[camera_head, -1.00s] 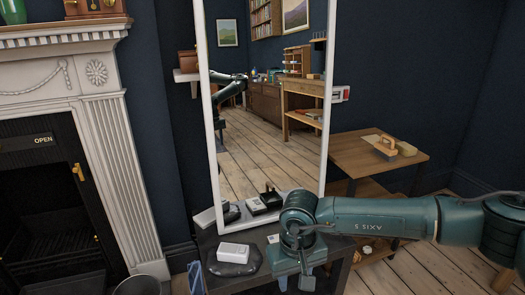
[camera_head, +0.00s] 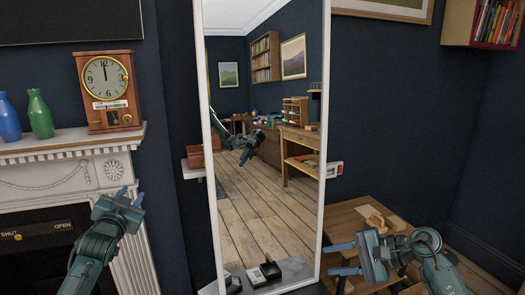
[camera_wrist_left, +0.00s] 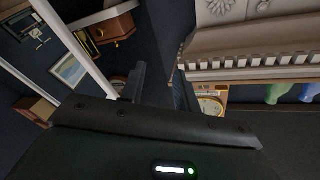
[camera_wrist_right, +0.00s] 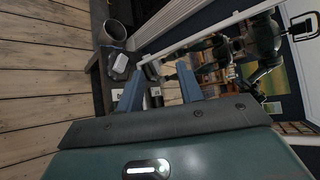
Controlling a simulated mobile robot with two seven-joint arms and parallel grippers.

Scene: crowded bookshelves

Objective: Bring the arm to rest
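My left gripper (camera_head: 128,197) is raised at the left in the head view, in front of the white fireplace surround. Its fingers are apart, with nothing seen between them; they also show in the left wrist view (camera_wrist_left: 160,85). My right gripper (camera_head: 342,259) is at the lower right, pointing left, beside the mirror's right edge. Its two fingers are apart and empty in the right wrist view (camera_wrist_right: 160,92). Both arms are bent and held in the air, apart from each other.
A tall white-framed mirror (camera_head: 265,190) stands between the grippers. A mantel clock (camera_head: 107,90), a green vase (camera_head: 39,115) and a blue vase (camera_head: 9,118) stand at left. A wooden table (camera_head: 347,220) is behind my right arm. The right wrist view shows a bin (camera_wrist_right: 115,30).

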